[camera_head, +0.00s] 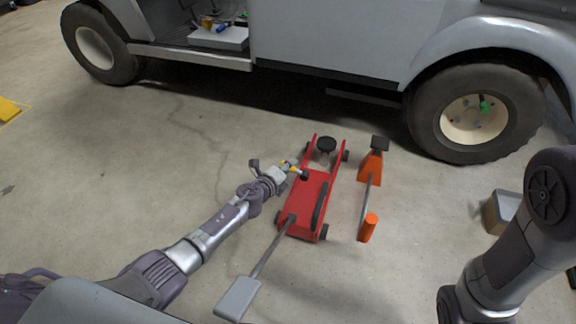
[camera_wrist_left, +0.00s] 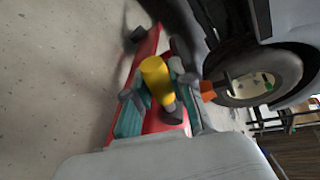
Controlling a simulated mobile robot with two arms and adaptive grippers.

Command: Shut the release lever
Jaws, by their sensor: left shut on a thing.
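A red floor jack (camera_head: 308,205) stands on the floor in front of the cart, its black round saddle (camera_head: 326,144) toward the cart. The release lever (camera_head: 290,166) is short and yellow at the jack's left side, and it joins a dark pivot (camera_head: 304,176). My left gripper (camera_head: 286,168) reaches in from the left and is shut on the lever. In the left wrist view the yellow lever (camera_wrist_left: 156,82) lies between the two teal-padded fingers (camera_wrist_left: 160,98), with the red jack behind it. The lever's lower end is partly hidden by the fingers. My right gripper is out of view; only part of that arm shows.
The jack's grey bar ends in a flat pedal (camera_head: 238,297) near my base. An orange jack stand (camera_head: 371,166) and an orange-ended bar (camera_head: 367,228) lie close right of the jack. The grey cart (camera_head: 330,40) stands behind. A box (camera_head: 500,212) is at right.

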